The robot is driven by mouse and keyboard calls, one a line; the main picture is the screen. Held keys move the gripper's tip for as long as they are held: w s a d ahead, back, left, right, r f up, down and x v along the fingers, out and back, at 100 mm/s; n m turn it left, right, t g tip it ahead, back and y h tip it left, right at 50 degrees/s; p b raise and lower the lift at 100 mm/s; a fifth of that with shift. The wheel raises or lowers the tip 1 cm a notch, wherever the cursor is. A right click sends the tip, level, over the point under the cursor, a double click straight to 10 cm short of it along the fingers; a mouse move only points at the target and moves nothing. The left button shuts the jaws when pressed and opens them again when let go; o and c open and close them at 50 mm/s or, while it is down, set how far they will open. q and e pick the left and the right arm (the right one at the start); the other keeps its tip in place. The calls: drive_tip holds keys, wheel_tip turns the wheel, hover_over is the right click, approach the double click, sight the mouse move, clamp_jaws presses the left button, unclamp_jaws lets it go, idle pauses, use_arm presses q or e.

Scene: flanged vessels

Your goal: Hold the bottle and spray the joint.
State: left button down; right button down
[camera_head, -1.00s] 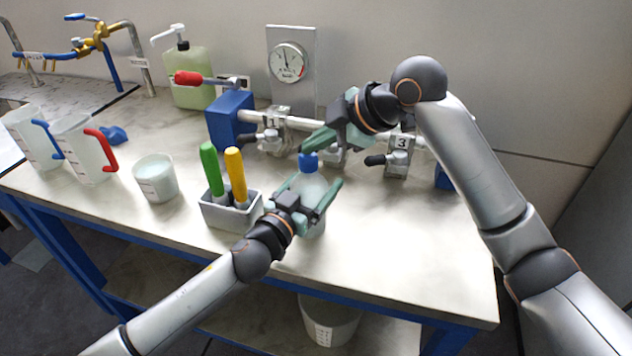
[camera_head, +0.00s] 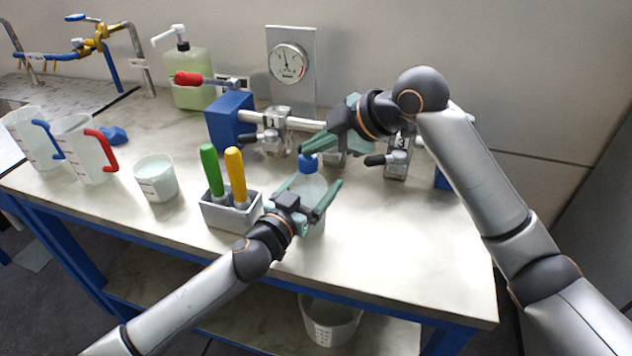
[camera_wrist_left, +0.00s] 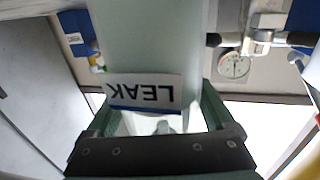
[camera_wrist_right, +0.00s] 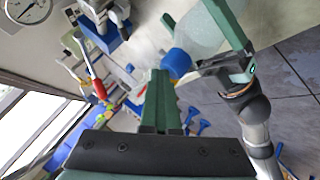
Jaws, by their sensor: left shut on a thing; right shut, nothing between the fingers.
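My left gripper (camera_head: 314,195) is shut around a translucent bottle (camera_head: 309,186) with a blue cap (camera_head: 308,163), held upright above the table's front part. In the left wrist view the bottle (camera_wrist_left: 150,40) carries a LEAK label (camera_wrist_left: 146,91). My right gripper (camera_head: 305,149) is shut and empty, its tips close to the blue cap. In the right wrist view its fingers (camera_wrist_right: 158,95) are together beside the cap (camera_wrist_right: 176,62); I cannot tell whether they touch. A white pipe (camera_head: 308,124) runs behind, with clamped joint 1 (camera_head: 274,128) and joint 3 (camera_head: 398,155). My right gripper partly hides the joint between them.
A grey caddy (camera_head: 228,212) with green and yellow handles stands left of the bottle. A beaker (camera_head: 155,178), two jugs (camera_head: 84,150) and a pump bottle (camera_head: 188,75) are further left. A gauge (camera_head: 288,63) stands behind. The table's right front (camera_head: 420,250) is clear.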

sight(317, 162)
use_arm(q)
drive_tip(key=shift+s+d+r, duration=0.15)
drive_tip(key=shift+d+r, duration=0.05)
use_arm(e)
drive_tip(key=f, duration=0.3)
drive_tip(key=shift+s+d+f+h, duration=0.1)
drive_tip(key=shift+s+d+h, duration=0.05)
drive_tip(key=shift+d+h, duration=0.2)
use_arm(q)
drive_tip(key=shift+w+a+f, duration=0.1)
drive_tip(key=shift+w+a, duration=0.05)
drive_tip(key=shift+w, duration=0.05)
use_arm(e)
drive_tip(key=shift+a+r, duration=0.1)
drive_tip(key=shift+r, duration=2.55)
drive_tip(key=shift+a+r, duration=0.1)
drive_tip(key=shift+r, duration=0.55)
use_arm(q)
drive_tip(key=shift+f, duration=0.1)
use_arm(e)
drive_tip(key=shift+r, duration=0.1)
use_arm(q)
unclamp_jaws()
